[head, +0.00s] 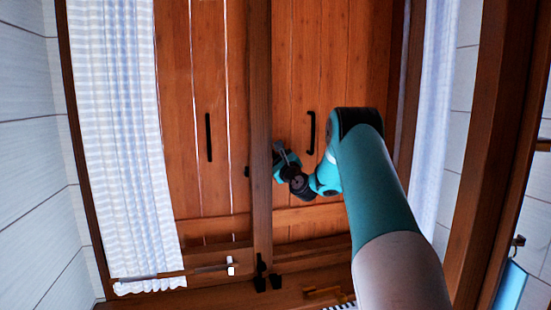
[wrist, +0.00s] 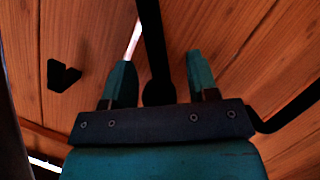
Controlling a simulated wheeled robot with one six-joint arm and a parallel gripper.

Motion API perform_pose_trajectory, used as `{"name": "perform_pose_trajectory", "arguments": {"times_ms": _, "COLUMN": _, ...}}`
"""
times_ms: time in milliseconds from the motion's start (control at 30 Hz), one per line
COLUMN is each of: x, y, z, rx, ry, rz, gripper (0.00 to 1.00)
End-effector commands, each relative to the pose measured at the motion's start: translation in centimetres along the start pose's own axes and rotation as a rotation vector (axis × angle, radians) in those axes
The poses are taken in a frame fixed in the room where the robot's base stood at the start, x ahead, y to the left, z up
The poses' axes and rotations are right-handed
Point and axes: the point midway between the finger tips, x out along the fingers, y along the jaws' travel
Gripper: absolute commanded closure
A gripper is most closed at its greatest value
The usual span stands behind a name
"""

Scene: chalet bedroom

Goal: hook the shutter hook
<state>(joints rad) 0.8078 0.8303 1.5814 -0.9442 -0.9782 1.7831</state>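Two wooden shutters, left (head: 180,90) and right (head: 345,60), stand closed on either side of a dark upright (head: 260,80). My gripper (head: 283,158) is in front of the right shutter beside that upright. In the wrist view my gripper (wrist: 160,78) is open, its two teal fingers apart. A black bar, apparently the shutter hook (wrist: 151,40), runs between them and ends in a rounded part near the gripper. I see a gap on each side of it. A black catch (wrist: 62,75) is on the wood to the left. The hook is not clear in the head view.
A black handle (head: 311,133) is just right of my gripper; it also passes close to the right finger in the wrist view (wrist: 290,112). Another handle (head: 208,137) is on the left shutter. Striped curtains hang left (head: 120,130) and right (head: 436,110). Dark fittings (head: 261,272) sit below.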

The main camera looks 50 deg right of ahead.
Motion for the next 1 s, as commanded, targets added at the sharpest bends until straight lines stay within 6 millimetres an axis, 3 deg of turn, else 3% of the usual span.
{"name": "perform_pose_trajectory", "arguments": {"times_ms": 367, "x": -0.8, "y": 0.1, "z": -0.3, "rx": 0.002, "ry": 0.002, "rz": 0.000, "gripper": 0.46}}
{"name": "perform_pose_trajectory", "arguments": {"times_ms": 567, "x": -4.8, "y": 0.3, "z": -0.7, "rx": 0.002, "ry": 0.005, "rz": -0.001, "gripper": 0.46}}
{"name": "perform_pose_trajectory", "arguments": {"times_ms": 833, "x": -12.0, "y": 0.4, "z": -0.8, "rx": 0.002, "ry": 0.005, "rz": -0.003, "gripper": 0.46}}
{"name": "perform_pose_trajectory", "arguments": {"times_ms": 1000, "x": -14.6, "y": 0.4, "z": -0.6, "rx": -0.002, "ry": 0.000, "rz": -0.003, "gripper": 0.46}}
